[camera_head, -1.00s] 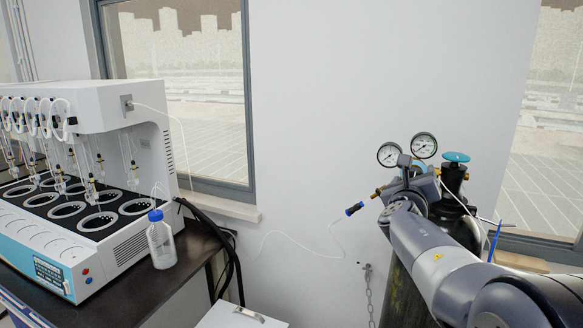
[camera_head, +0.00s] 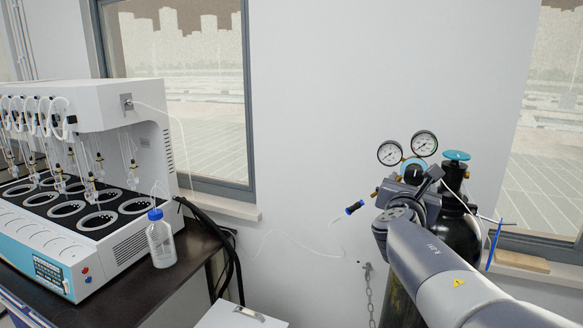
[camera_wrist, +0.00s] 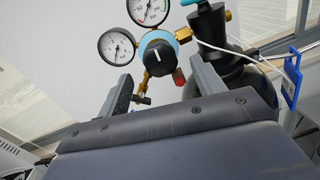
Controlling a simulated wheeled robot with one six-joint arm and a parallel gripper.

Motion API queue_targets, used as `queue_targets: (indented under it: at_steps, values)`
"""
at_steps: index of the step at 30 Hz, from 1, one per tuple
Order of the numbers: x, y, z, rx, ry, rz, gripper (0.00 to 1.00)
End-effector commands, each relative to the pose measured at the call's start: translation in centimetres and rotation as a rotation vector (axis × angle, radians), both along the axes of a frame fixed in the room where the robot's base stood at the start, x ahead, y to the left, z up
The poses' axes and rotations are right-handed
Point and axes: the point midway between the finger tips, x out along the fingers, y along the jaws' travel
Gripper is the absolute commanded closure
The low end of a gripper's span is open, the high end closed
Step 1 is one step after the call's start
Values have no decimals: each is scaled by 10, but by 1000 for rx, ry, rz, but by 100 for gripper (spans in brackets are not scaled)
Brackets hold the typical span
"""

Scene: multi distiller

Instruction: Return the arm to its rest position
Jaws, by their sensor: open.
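My gripper (camera_wrist: 160,72) is open and empty in the wrist view, its two dark fingers apart. The regulator's round black knob with a blue ring (camera_wrist: 158,55) lies beyond and between the fingers, with no visible contact. In the head view my arm reaches in from the lower right, and its wrist end stands in front of the regulator (camera_head: 414,171). My gripper is hard to make out there against the dark valve parts.
Two pressure gauges (camera_head: 422,144) top the regulator on a dark gas cylinder (camera_head: 461,235). A distiller (camera_head: 92,180) and a blue-capped bottle (camera_head: 161,240) stand on the left bench.

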Motion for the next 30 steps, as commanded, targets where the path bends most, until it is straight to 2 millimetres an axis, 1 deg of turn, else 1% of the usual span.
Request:
queue_targets:
  at_steps: [1,3,9,15,25,30]
  values:
    - [-7,5,0,-2,-2,3,36]
    - [-16,9,0,0,-3,3,36]
    - [-34,18,0,-2,0,2,36]
    - [-40,21,0,-2,1,1,36]
    - [-40,21,1,0,-1,0,36]
    - [-46,22,5,28,-16,-7,36]
